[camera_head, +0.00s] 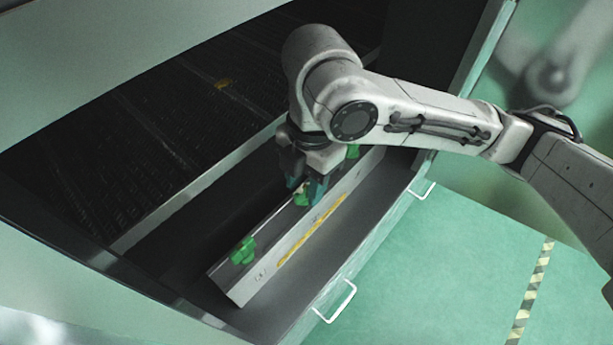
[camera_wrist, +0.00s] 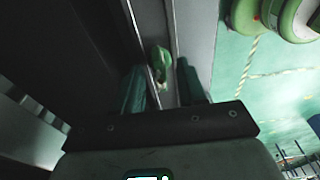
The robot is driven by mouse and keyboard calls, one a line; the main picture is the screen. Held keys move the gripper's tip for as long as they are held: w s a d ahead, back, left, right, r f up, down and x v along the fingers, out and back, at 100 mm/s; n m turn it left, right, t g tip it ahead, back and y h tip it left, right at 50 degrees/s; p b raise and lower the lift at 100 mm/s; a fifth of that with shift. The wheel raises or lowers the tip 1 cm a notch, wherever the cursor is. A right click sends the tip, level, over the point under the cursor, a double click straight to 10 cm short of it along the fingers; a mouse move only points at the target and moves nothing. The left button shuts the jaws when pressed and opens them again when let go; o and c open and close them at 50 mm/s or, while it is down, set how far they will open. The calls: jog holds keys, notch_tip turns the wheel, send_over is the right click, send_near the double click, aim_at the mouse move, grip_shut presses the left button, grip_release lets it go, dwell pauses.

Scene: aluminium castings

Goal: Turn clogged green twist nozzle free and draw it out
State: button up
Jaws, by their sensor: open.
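A green nozzle (camera_head: 301,198) sits on the long light metal bar (camera_head: 237,291), around the bar's middle. A small pale patch shows on it. In the wrist view the nozzle (camera_wrist: 162,62) lies between and slightly beyond my two teal fingers. My gripper (camera_head: 308,188) points down over the bar, and its open fingers also show in the wrist view (camera_wrist: 161,80). Whether a finger touches the nozzle I cannot tell. A second green nozzle (camera_head: 242,251) sits at the bar's near left end. A third (camera_head: 352,152) shows behind my gripper, partly hidden.
The bar lies in a dark grey trough inside a pale green cabinet. A yellow strip (camera_head: 312,231) marks the bar's side. A dark grate (camera_head: 150,130) with a small yellow piece (camera_head: 222,84) lies behind. White handles (camera_head: 336,301) stick out in front. The green floor is clear.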

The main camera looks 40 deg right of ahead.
grip_shut()
dwell(0.4)
jog(key=n+b, duration=0.1)
jog(key=n, duration=0.3)
jog(key=shift+f+g, duration=0.1)
jog(key=shift+g, duration=0.2)
jog(key=shift+w+n, duration=0.1)
jog(key=shift+n, duration=1.1)
jog(key=n+b, duration=0.1)
jog(key=n, duration=0.2)
jog(key=shift+a+h, duration=0.1)
jog(key=shift+h, duration=0.3)
jog(key=n+b, duration=0.1)
jog(key=n, duration=0.2)
jog(key=shift+n+g, duration=0.3)
